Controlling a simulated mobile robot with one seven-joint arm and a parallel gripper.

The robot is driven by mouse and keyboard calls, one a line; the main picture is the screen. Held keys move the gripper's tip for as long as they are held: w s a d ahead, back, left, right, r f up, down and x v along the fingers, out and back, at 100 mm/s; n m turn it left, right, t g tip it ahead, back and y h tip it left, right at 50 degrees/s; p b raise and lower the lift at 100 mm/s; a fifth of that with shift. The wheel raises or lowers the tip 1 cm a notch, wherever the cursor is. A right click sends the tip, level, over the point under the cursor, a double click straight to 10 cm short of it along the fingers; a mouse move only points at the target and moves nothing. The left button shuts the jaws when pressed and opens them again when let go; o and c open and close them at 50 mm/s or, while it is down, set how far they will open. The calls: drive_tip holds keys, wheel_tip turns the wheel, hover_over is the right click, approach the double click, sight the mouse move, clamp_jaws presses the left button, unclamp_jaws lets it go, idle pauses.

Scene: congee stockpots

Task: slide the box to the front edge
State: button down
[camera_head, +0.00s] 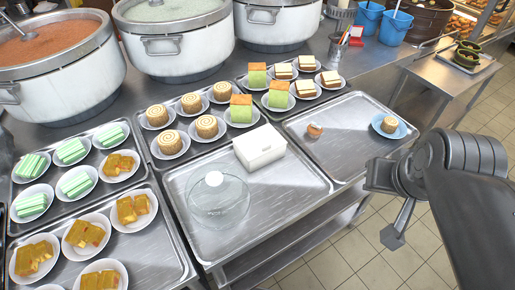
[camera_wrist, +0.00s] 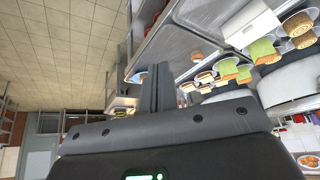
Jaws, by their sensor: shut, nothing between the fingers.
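The white box (camera_head: 260,147) sits on the middle metal tray (camera_head: 283,211), toward its back. My gripper (camera_head: 393,238) hangs past the counter's front edge at the right, over the floor, well apart from the box. Its fingers (camera_wrist: 158,72) also show in the wrist view, together with nothing between them.
A clear domed lid (camera_head: 218,202) stands left of the box on the same tray. The right tray (camera_head: 345,118) holds a small brown item (camera_head: 315,130) and a blue plate (camera_head: 403,131) with a roll. Plated cakes and large stockpots (camera_head: 172,40) stand behind.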

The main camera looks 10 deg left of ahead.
drive_tip(key=w+a+r+n+g, duration=0.1)
drive_tip(key=w+a+r, duration=0.1)
drive_tip(key=w, duration=0.3)
drive_tip(key=w+a+r+n, duration=0.1)
drive_tip(key=w+a+r, duration=0.15)
drive_tip(key=w, duration=0.35)
drive_tip(key=n+g, duration=0.5)
drive_tip(key=n, duration=0.2)
hover_over(242, 126)
drive_tip(key=s, duration=0.2)
wheel_tip(242, 126, down, 21)
drive_tip(key=f, duration=1)
drive_tip(key=shift+s+d, duration=0.15)
drive_tip(key=shift+d, duration=0.2)
drive_tip(key=shift+s+d+r, duration=0.35)
drive_tip(key=shift+s+d, duration=1.05)
drive_tip(key=shift+d, duration=0.05)
